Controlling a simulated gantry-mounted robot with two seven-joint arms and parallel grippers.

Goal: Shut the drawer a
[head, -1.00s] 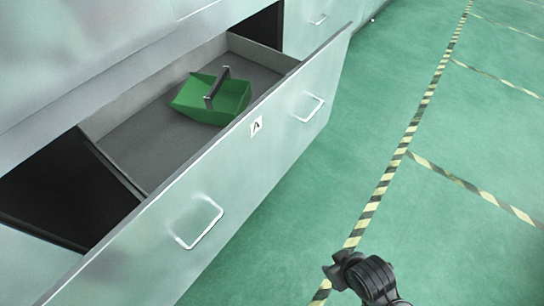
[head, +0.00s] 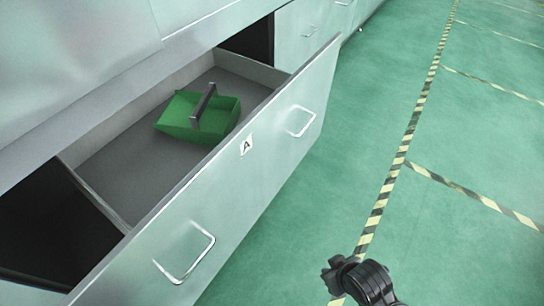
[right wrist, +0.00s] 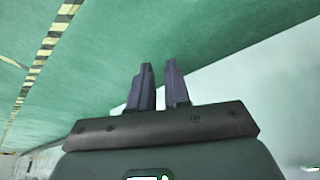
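Drawer A (head: 224,187) is pulled out from the metal cabinet. Its pale front carries a label with the letter A (head: 246,146) and two wire handles, one near (head: 187,257) and one far (head: 299,121). A green scoop-like box with a dark handle (head: 187,117) lies inside the drawer. My right gripper (right wrist: 159,78) shows in the right wrist view with its two fingers a small gap apart and nothing between them. In the head view only a dark part of my right arm shows at the bottom, apart from the drawer front. My left gripper is not in view.
The cabinet (head: 80,60) fills the left side, with dark openings beside the drawer. Another drawer front (head: 310,30) stands closed beyond it. The green floor (head: 470,240) with yellow-black striped lines is clear on the right.

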